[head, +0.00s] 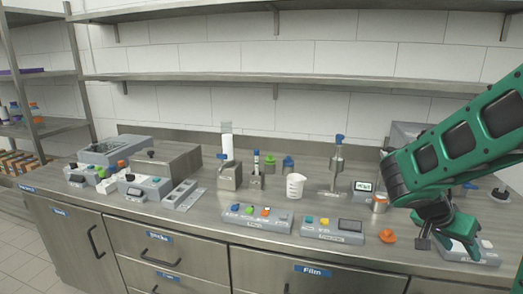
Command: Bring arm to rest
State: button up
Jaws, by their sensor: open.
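My green and black arm reaches in from the right side of the head view. My gripper (432,243) hangs at its lower end, over the right front part of the steel counter (215,213). It is open, and I see nothing held in it. A grey device with buttons (470,250) lies just right of the gripper and is partly hidden by the arm. An orange piece (387,236) lies on the counter to the left of the gripper, apart from it.
Two grey button panels (254,217) (333,228) lie along the front edge. A white measuring cup (295,185), a dispenser stand (337,165) and a small metal pot (379,203) stand behind. Grey machines (172,160) fill the left. A steel shelf (290,78) runs above.

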jog(key=s+a+n+y, duration=0.6)
jog(key=s+a+y, duration=0.2)
jog(key=s+a, duration=0.4)
jog(key=s, duration=0.3)
jog(key=shift+s+a+r+n+y, duration=0.2)
jog(key=shift+a+r+n+y, duration=0.1)
jog(key=shift+a+y, duration=0.1)
jog(key=shift+d, duration=0.1)
jog(key=shift+w+f+g, duration=0.25)
jog(key=shift+w+g, duration=0.05)
jog(key=shift+w, duration=0.3)
